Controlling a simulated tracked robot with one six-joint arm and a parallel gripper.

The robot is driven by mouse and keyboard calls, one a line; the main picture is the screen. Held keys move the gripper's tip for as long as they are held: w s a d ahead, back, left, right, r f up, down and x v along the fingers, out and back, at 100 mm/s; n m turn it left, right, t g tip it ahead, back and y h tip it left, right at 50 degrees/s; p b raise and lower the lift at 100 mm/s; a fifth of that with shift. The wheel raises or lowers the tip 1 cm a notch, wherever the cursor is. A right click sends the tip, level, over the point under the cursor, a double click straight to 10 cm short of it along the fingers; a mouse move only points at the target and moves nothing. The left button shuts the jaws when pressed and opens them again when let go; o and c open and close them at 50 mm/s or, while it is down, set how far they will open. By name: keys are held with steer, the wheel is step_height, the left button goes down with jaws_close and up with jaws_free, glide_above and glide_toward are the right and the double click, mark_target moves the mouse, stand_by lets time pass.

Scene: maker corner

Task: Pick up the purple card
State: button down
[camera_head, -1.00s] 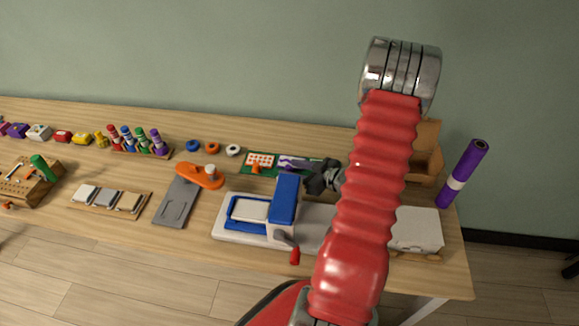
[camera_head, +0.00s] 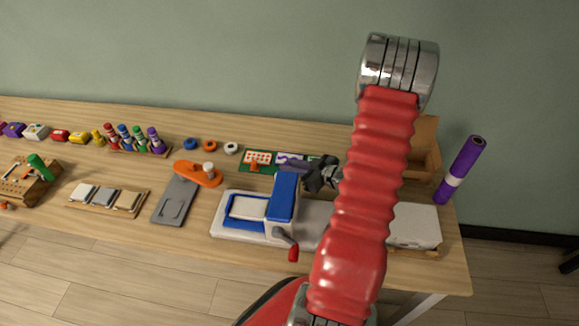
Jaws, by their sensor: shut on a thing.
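A white card with a wavy purple mark (camera_head: 291,160) lies in the row at the back of the table, just left of my gripper. It is the only card with purple that I can make out. My gripper (camera_head: 318,177) is dark, left of my red arm and behind the blue and white press. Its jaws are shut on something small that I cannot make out. Whether this is the purple card is not clear, since the fingers and the viewing angle hide the hold.
The blue and white press (camera_head: 281,197) with its red handle stands in front of my gripper. A green board (camera_head: 245,168), an orange tool (camera_head: 197,174) and a grey plate (camera_head: 174,203) lie to its left. A purple roll (camera_head: 467,160) stands at the right edge.

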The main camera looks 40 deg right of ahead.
step_height(320, 180, up, 10)
stand_by(0.6)
steer(key=shift+w, duration=0.1)
stand_by(0.5)
